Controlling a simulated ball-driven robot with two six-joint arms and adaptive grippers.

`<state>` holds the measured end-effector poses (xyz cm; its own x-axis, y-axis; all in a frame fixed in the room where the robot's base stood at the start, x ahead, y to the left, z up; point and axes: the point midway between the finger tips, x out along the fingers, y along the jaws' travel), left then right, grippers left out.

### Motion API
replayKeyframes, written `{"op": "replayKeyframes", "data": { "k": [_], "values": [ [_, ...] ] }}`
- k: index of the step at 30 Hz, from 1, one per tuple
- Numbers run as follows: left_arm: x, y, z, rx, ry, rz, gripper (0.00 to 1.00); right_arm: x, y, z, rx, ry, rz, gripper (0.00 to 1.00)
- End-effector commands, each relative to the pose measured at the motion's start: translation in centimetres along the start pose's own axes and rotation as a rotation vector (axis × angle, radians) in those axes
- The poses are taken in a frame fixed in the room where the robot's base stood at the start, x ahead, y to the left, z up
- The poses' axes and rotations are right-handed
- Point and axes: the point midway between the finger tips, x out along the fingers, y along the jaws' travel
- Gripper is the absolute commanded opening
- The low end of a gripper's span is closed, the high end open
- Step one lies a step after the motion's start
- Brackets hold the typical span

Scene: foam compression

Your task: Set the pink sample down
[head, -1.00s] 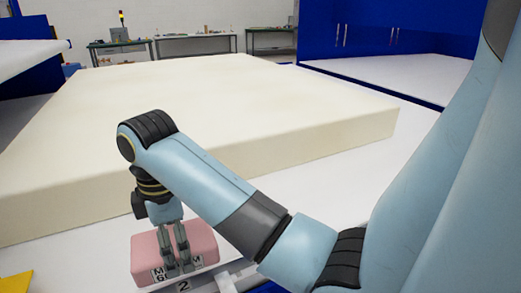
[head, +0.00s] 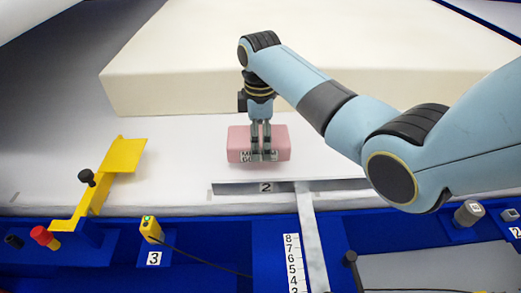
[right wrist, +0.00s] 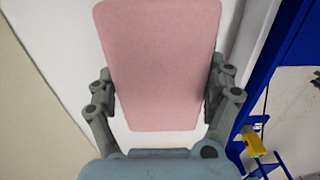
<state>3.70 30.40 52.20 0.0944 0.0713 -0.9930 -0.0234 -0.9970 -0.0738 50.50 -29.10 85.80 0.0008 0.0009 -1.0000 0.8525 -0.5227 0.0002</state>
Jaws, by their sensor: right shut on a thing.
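The pink sample (head: 238,140) is a rounded block with a printed label on its front face. In the head view it is over the white table surface (head: 190,160), just behind the metal strip marked 2 (head: 235,188). My right gripper (head: 261,154) points down and is shut on it, one finger in front of the label. In the right wrist view the sample (right wrist: 160,65) sits between the two fingers (right wrist: 160,95). I cannot tell whether its underside touches the table. My left gripper is out of view.
A large cream foam slab (head: 180,85) lies behind the sample. A yellow bracket (head: 122,155) stands to the left. Along the blue front edge are a yellow box (head: 151,229), a red knob (head: 43,237) and a number scale (head: 294,263). White table is clear left of the sample.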

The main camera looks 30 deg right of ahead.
Motion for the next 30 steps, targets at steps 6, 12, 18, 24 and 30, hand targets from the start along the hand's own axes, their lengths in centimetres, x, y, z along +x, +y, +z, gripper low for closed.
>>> {"op": "replayKeyframes", "data": {
  "k": [6,12,18,24,30],
  "values": [
    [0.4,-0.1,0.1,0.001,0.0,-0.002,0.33,3.3,-0.1,0.1,0.0,-0.002,-0.003,0.69],
    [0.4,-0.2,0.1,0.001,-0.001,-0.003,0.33,3.8,-0.1,0.1,0.0,-0.001,-0.001,0.66],
    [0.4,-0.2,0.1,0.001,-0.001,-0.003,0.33,3.8,-0.1,0.1,0.0,-0.001,-0.002,1.0],
    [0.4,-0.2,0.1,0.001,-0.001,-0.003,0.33,3.7,-0.1,0.1,0.0,-0.001,-0.002,1.0],
    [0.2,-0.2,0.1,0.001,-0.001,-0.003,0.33,2.5,0.0,0.0,0.0,0.0,0.001,1.0]
  ]
}}
